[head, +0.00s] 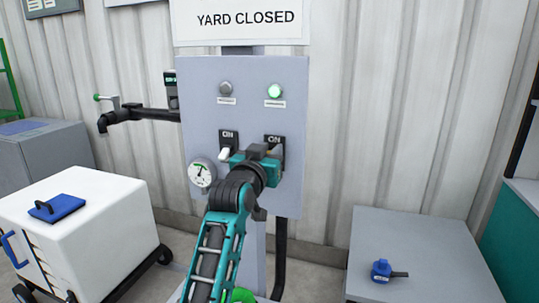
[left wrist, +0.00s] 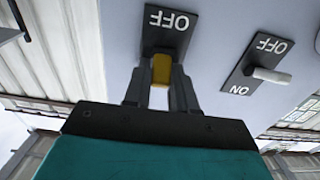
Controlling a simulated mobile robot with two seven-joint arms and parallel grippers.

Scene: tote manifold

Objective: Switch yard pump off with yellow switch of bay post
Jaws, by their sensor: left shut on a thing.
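The bay post's grey panel (head: 205,125) stands in front of a corrugated wall. My left gripper (head: 262,160) is at the panel's right-hand switch plate (head: 273,141), where ON shows at the top. In the left wrist view, the gripper (left wrist: 161,92) is shut on the yellow switch (left wrist: 161,70), one finger on each side. OFF shows on its plate (left wrist: 170,30); the lever's exact position is unclear. The gripper hides the yellow switch in the head view. A white switch (head: 225,154) is beside it, also visible in the left wrist view (left wrist: 270,75). My right gripper is not in view.
The panel's right lamp (head: 275,91) glows green; its left lamp (head: 225,88) is dull grey. A gauge (head: 202,173) sits low on the left edge, near my arm. A white cart (head: 95,225) stands left. A grey box (head: 420,240) with a blue fitting (head: 382,270) stands right.

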